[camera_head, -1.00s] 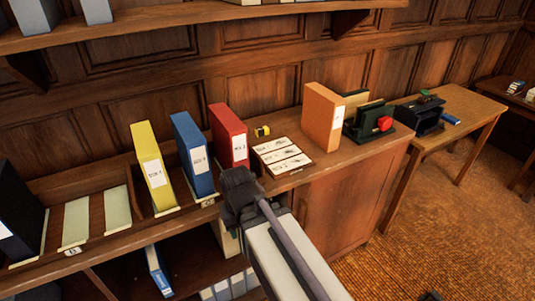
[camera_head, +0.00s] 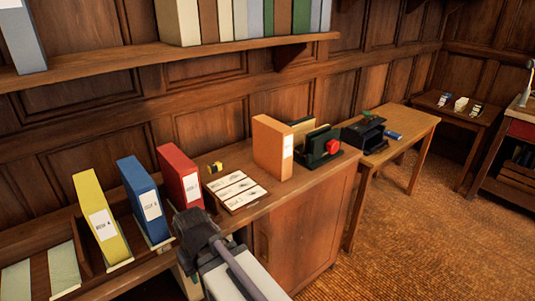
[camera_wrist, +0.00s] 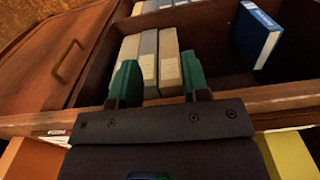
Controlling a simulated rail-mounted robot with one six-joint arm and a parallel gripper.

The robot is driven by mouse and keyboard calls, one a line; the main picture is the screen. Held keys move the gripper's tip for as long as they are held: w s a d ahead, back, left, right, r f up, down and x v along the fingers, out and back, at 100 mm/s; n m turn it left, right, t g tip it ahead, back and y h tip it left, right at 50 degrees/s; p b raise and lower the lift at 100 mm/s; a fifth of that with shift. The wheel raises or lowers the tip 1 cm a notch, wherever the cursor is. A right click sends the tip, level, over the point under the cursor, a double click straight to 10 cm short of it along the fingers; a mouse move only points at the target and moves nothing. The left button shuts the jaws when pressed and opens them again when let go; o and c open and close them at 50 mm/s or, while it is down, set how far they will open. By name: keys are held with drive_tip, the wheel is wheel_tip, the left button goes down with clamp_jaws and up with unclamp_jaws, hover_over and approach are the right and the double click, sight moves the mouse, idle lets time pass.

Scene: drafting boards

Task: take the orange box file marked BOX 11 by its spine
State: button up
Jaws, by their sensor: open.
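The orange box file (camera_head: 270,148) stands upright on the cabinet top. Its spine has a white label (camera_head: 287,146), too small to read. My gripper (camera_head: 192,232) is in front of the red file, left of and nearer than the orange one, and well apart from it. In the wrist view my gripper (camera_wrist: 160,78) shows two green fingers spread apart with nothing held. Beyond them are pale files on a lower shelf. An orange patch at the lower left of the wrist view may be the orange file.
Yellow (camera_head: 101,218), blue (camera_head: 144,200) and red (camera_head: 180,176) files stand to the left. A card tray (camera_head: 236,190) and a yellow tape measure (camera_head: 215,167) lie left of the orange file. A green holder (camera_head: 318,146) stands close on its right.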

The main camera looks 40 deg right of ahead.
drive_tip(key=shift+o, duration=0.2)
idle(0.3)
drive_tip(key=o, duration=0.8)
